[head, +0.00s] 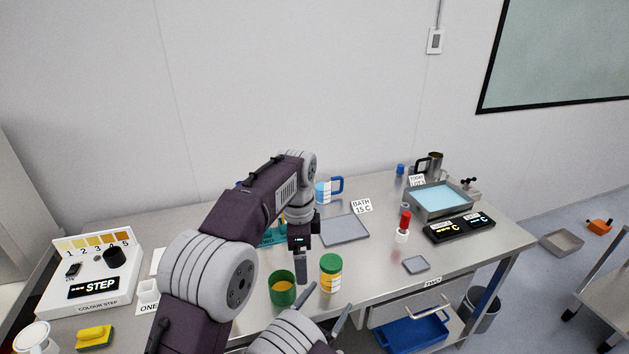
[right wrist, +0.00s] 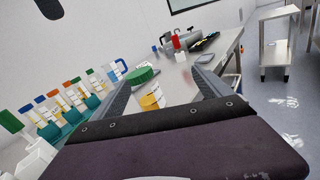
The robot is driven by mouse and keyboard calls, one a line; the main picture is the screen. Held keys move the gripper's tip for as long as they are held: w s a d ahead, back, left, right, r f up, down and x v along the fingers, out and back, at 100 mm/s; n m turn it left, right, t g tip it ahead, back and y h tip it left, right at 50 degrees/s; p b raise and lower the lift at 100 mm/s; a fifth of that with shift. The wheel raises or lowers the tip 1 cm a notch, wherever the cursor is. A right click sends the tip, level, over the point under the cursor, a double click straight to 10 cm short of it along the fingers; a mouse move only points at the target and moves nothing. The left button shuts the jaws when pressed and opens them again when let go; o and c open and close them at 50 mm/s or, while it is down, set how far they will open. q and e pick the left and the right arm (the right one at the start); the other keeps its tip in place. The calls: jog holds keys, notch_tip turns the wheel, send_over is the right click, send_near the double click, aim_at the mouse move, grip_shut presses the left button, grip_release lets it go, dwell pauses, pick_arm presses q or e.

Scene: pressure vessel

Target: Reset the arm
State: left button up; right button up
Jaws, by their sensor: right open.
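My right gripper (head: 322,316) is at the bottom middle of the head view, near the table's front edge. Its two fingers are apart, with nothing held between them. In the right wrist view its fingers (right wrist: 163,88) frame a green-lidded jar (right wrist: 140,75), which stands beyond them. That jar (head: 331,272) stands upright just past the gripper in the head view. My left arm arches over the table, and its gripper (head: 301,270) points down behind the open green cup (head: 283,290). Its fingers overlap from this side, so their opening is unclear.
A tube rack (right wrist: 85,120) stands left in the right wrist view, mostly hidden by my left arm in the head view. A grey mat (head: 344,231), a red-capped bottle (head: 404,224) and a water bath (head: 468,205) stand farther right. A colour-step board (head: 118,292) is at left.

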jog(key=d+r+m+g+h, duration=0.6)
jog(key=d+r, duration=0.3)
jog(key=d, duration=0.5)
pick_arm(q)
jog(key=s+a+n, duration=0.4)
jog(key=s+a, duration=0.4)
jog(key=a, duration=0.3)
pick_arm(e)
jog(key=s+d+r+m+g+y, duration=0.2)
jog(key=s+d+m+g, duration=0.65)
jog(key=d, duration=0.35)
jog(key=s+f+m+g+y, duration=0.35)
jog(key=s+m+y, duration=0.35)
jog(key=s, duration=0.4)
pick_arm(q)
jog(key=s+a+f+n, duration=0.4)
jog(key=s+f+n, duration=0.8)
jog(key=s+n, duration=0.1)
jog(key=shift+s+f+n+t, duration=0.25)
jog(key=shift+s+n+t, duration=0.1)
jog(key=shift+n, duration=0.15)
pick_arm(e)
jog(key=a+f+m+t+y, duration=0.4)
jog(key=a+m+y, duration=0.2)
jog(key=a, duration=0.5)
jog(key=shift+a+f+m+y, duration=0.25)
jog(key=shift+a+m+y, duration=0.1)
jog(key=shift+m+y, duration=0.1)
